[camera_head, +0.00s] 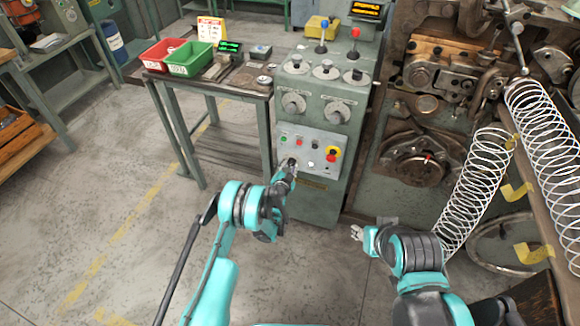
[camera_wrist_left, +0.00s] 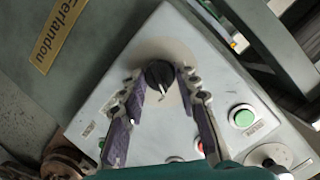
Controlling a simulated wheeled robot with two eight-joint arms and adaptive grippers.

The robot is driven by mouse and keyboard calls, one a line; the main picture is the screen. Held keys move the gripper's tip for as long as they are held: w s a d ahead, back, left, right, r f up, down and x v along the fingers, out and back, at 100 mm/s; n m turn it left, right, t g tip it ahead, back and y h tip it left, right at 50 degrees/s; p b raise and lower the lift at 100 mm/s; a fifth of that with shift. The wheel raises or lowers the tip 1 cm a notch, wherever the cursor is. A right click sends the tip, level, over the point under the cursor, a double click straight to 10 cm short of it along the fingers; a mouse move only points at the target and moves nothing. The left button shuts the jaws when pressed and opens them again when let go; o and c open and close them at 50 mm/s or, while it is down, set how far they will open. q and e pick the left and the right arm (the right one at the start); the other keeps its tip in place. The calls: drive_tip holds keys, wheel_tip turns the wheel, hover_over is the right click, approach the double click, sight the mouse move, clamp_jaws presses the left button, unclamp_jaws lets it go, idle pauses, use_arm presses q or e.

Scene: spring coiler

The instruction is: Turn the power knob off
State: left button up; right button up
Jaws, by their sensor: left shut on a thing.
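The black knob (camera_wrist_left: 158,74), with a pale pointer line, sits on a round plate on the grey control panel (camera_wrist_left: 120,88) in the left wrist view. Its label is not readable. My left gripper (camera_wrist_left: 160,82) has one finger on each side of the knob and is shut on it. In the head view my left gripper (camera_head: 291,166) is at the lower left of the same panel (camera_head: 318,165) and hides most of the knob. My right gripper (camera_head: 357,232) hangs low, away from the panel; its fingers are too small to judge.
A green button (camera_wrist_left: 243,117) is near the left gripper. A red-and-yellow emergency stop (camera_head: 332,154) is on the panel's right. Larger knobs (camera_head: 294,103) are above. The spring machine (camera_head: 420,110) and coiled springs (camera_head: 475,185) stand right. A side table (camera_head: 245,85) stands left.

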use_arm(q)
drive_tip(key=shift+w+a+n+h, duration=0.1)
drive_tip(key=shift+n+h, duration=0.4)
drive_tip(key=shift+n, duration=0.4)
drive_tip(key=o, duration=1.2)
drive_tip(key=shift+f, duration=0.1)
drive_tip(key=shift+c, duration=0.2)
